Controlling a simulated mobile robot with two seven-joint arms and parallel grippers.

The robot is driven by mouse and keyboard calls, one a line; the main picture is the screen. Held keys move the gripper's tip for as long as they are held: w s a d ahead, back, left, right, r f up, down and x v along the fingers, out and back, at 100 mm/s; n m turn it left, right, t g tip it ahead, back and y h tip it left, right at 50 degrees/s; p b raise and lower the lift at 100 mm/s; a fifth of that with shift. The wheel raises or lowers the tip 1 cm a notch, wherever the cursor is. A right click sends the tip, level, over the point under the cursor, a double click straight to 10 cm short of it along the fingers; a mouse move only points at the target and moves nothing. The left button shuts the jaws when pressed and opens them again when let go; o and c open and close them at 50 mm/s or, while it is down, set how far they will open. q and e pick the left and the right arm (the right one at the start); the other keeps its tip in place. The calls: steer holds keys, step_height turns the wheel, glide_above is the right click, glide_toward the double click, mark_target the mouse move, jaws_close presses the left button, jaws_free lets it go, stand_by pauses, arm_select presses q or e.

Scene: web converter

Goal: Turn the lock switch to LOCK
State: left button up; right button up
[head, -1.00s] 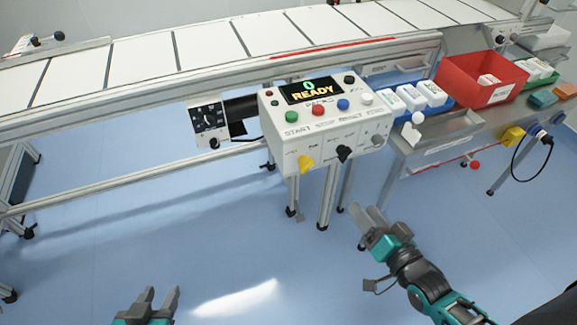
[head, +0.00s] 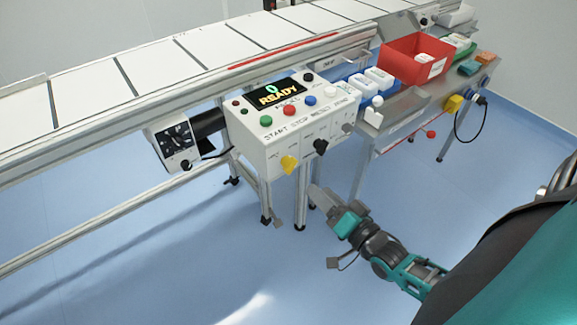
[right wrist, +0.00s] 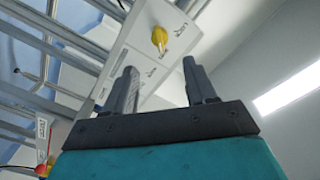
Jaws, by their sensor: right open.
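The white control box (head: 285,120) hangs at the front of the conveyor, its screen reading 0 READY. Along its lower front are a yellow knob (head: 289,163), a black knob (head: 320,146) and a grey knob (head: 347,128). Their small labels are unreadable, so I cannot tell which is the lock switch. My right gripper (head: 317,196) is open and empty, below and in front of the box, touching no knob. In the right wrist view the yellow knob (right wrist: 158,37) shows beyond and between the open fingers (right wrist: 160,68). My left gripper is out of view.
A grey dial unit (head: 175,142) sits left of the box. Conveyor legs stand behind my right gripper. The blue floor in front is clear.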

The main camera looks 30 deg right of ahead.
mark_target(294, 167)
steer(key=w, duration=0.7)
steer(key=w+a+b, duration=0.1)
steer(key=w, duration=0.2)
steer(key=shift+w, duration=0.3)
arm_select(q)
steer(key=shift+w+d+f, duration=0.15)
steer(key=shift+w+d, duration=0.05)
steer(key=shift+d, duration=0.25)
arm_select(e)
steer(key=shift+w, duration=0.5)
steer(key=shift+c, duration=0.4)
steer(key=c, duration=1)
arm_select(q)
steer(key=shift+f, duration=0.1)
arm_select(e)
steer(key=shift+o, duration=0.2)
